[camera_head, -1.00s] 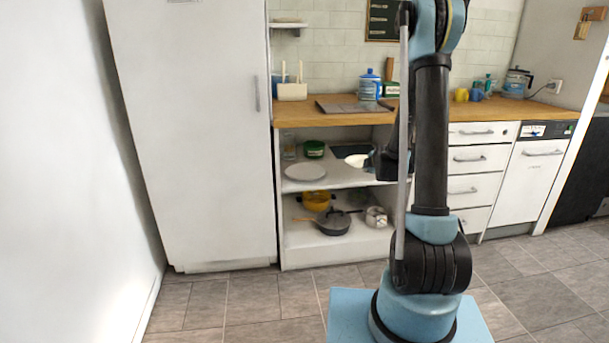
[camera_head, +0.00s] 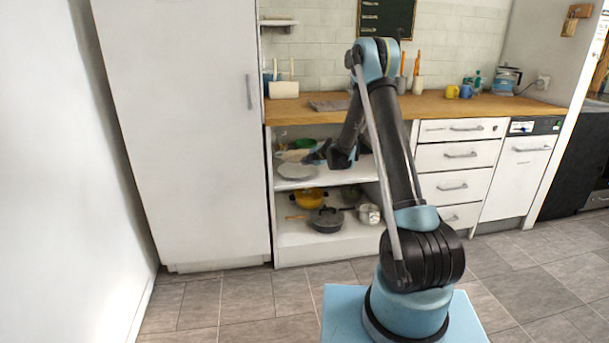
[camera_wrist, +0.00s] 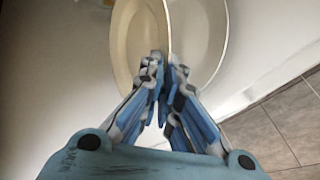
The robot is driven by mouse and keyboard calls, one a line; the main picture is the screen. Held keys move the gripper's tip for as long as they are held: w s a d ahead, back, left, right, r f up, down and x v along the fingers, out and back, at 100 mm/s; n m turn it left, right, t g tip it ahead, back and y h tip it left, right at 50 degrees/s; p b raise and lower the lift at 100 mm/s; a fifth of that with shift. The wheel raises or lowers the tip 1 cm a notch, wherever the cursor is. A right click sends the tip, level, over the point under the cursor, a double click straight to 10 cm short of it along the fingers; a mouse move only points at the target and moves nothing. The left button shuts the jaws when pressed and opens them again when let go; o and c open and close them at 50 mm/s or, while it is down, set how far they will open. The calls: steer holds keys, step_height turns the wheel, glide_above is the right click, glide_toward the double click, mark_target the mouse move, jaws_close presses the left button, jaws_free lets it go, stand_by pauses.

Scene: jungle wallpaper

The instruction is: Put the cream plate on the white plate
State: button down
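The cream plate (camera_wrist: 138,38) shows in the wrist view with its near rim at my gripper's fingertips. My gripper (camera_wrist: 164,68) looks shut on that rim; the exact contact is partly hidden by the fingers. The white plate (camera_wrist: 205,40) lies beyond and to the right in that view, partly covered by the cream plate. In the head view, the white plate (camera_head: 298,172) lies on the upper shelf under the counter. The cream plate (camera_head: 290,155) shows just behind and above it, tilted, with my gripper (camera_head: 316,155) at its right.
A green bowl (camera_head: 305,144) stands at the back of the same shelf. The lower shelf holds a yellow pot (camera_head: 308,198), a dark pan (camera_head: 327,220) and a metal pot (camera_head: 369,214). The wooden counter (camera_head: 440,105) is above, and a tall white cabinet (camera_head: 185,130) borders the left.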

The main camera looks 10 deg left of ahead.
steer(key=shift+f, duration=3.05)
steer(key=shift+f, duration=0.5)
steer(key=c, duration=2.1)
jaws_free()
